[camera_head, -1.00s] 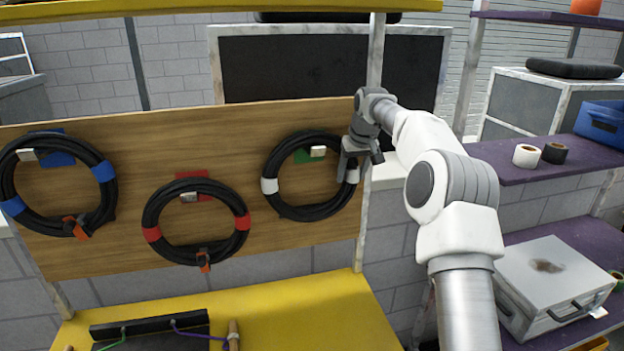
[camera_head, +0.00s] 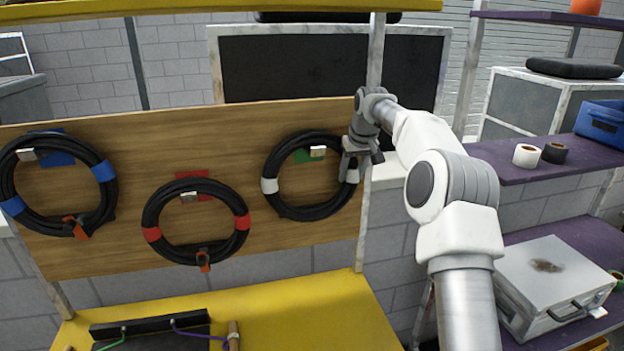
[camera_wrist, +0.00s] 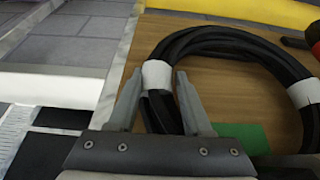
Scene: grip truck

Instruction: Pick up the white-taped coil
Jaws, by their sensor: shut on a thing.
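The white-taped coil (camera_head: 290,211) is a black cable loop with white tape on its left and right sides. It hangs against the wooden board at the right, by a pale hook (camera_head: 317,151) over a green patch. My gripper (camera_head: 352,168) is at the coil's right side. In the wrist view, my gripper (camera_wrist: 160,90) has one finger on each side of the cable at a white tape band (camera_wrist: 157,75), shut on it. The coil's far part (camera_wrist: 225,38) curves away to the right. Part of the coil is hidden behind my gripper.
The wooden board (camera_head: 120,150) also bears a red-taped coil (camera_head: 152,215) and a blue-taped coil (camera_head: 108,200) to the left. A metal post (camera_head: 375,50) stands behind my wrist. A yellow shelf (camera_head: 300,310) lies below. Tape rolls (camera_head: 526,155) sit on the purple shelf at right.

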